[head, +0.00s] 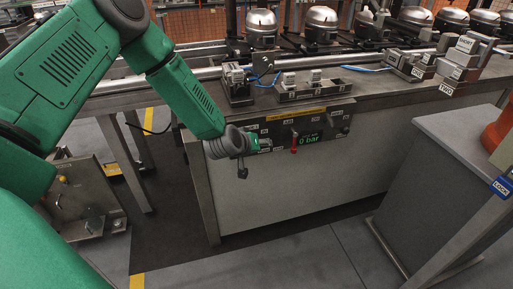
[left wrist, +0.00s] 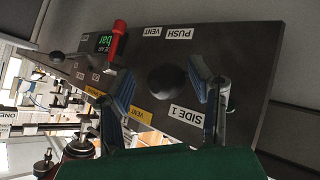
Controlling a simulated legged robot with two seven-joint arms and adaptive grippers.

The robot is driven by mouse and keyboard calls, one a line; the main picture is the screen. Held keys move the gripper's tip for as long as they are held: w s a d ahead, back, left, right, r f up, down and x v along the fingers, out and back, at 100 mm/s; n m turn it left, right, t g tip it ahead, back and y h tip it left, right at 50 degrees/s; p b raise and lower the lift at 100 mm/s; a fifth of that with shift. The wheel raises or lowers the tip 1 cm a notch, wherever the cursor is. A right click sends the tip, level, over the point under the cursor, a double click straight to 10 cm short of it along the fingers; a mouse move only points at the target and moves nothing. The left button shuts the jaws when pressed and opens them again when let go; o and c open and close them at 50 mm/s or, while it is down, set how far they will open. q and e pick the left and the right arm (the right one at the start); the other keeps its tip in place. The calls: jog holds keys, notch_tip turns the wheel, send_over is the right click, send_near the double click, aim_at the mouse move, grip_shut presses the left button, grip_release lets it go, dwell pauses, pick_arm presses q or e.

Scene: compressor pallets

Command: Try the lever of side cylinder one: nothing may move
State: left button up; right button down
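The dark control panel (head: 318,131) is on the front of the bench, with a green readout of 0 bar (head: 311,140) and a red-handled lever (head: 294,141). My left gripper (head: 262,143) is at the panel's left end. In the left wrist view its two fingers (left wrist: 163,70) are apart, with a round black knob (left wrist: 168,83) between them; I cannot tell if they touch it. A SIDE 1 label (left wrist: 186,113) is beside the right finger. PUSH and VENT labels are above the knob. The red lever (left wrist: 118,38) is left of the fingers. My right gripper is not in view.
The bench top holds a clamp block (head: 237,84), a small tray (head: 301,90) and labelled blocks (head: 462,60). Silver compressors (head: 322,22) stand in a row behind. A grey cabinet (head: 440,180) stands at the right. The floor before the bench is clear.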

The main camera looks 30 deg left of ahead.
pick_arm(q)
jog(key=shift+s+a, duration=0.1)
jog(key=shift+s, duration=0.05)
jog(key=shift+s+r, duration=0.1)
jog(key=shift+s, duration=0.15)
jog(key=v, duration=1.1)
